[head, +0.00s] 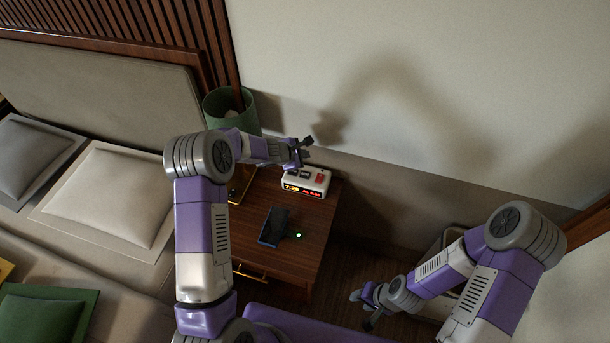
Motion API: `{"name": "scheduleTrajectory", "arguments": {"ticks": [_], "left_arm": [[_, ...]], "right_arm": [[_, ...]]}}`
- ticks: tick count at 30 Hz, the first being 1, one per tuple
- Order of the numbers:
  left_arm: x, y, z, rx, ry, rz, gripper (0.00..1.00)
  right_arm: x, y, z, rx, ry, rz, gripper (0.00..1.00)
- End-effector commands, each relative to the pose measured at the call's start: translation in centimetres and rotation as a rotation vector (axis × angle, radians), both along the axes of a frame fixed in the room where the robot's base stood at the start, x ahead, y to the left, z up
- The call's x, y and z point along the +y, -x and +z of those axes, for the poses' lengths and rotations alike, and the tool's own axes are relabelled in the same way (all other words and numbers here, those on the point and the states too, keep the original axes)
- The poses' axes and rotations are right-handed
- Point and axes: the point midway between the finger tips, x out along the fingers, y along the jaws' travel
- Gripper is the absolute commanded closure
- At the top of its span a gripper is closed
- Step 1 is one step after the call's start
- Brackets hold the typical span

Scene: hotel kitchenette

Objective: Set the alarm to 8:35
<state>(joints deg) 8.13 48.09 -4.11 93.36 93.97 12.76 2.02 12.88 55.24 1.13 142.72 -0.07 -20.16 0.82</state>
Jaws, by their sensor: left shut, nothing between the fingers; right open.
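The alarm clock (305,182) is a small white box near the back of the wooden nightstand. Its front display shows yellow digits that look like 7:26 or 7:28 and smaller red text too small to read surely. Its top has dark buttons and a red button (320,176). My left gripper (304,150) is shut and empty, just above and behind the clock's left part; I cannot tell whether it touches a button. My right gripper (362,308) is low at the right, beyond the nightstand, open and empty.
A dark phone (273,226) lies on the nightstand (265,200), with a small green light beside it. A green lamp (225,108) stands behind my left arm. The bed with pillows (108,198) is at the left. The wall is close behind the clock.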

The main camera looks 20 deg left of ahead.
Motion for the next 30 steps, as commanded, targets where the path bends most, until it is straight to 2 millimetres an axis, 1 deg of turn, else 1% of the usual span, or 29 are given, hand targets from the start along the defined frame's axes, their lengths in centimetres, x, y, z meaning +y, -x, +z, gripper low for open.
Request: {"name": "scheduleTrajectory", "arguments": {"ticks": [1, 5, 9, 15, 18, 21, 30], "left_arm": [[0.0, 0.0, -0.9, 0.001, 0.0, -0.001, 1.0], [0.0, 0.0, -2.6, 0.002, 0.0, 0.001, 1.0], [0.0, 0.0, -4.7, 0.001, 0.0, 0.001, 1.0], [0.0, 0.0, -7.1, 0.0, 0.0, 0.0, 1.0], [0.0, 0.0, -7.7, 0.0, 0.0, 0.0, 1.0], [0.0, 0.0, -7.9, 0.0, 0.0, 0.0, 1.0], [0.0, 0.0, -7.8, 0.0, 0.0, 0.0, 1.0]], "right_arm": [[0.0, 0.0, -0.8, 0.0, 0.0, 0.0, 0.57], [0.0, 0.0, -2.2, 0.0, 0.0, 0.0, 0.57], [0.0, 0.0, -4.0, 0.0, 0.0, 0.0, 0.57], [0.0, 0.0, -6.4, 0.0, 0.0, 0.0, 0.57], [0.0, 0.0, -7.1, 0.0, 0.0, 0.0, 0.57], [0.0, 0.0, -7.4, 0.0, 0.0, 0.0, 0.57], [0.0, 0.0, -7.2, 0.0, 0.0, 0.0, 0.57]]}}
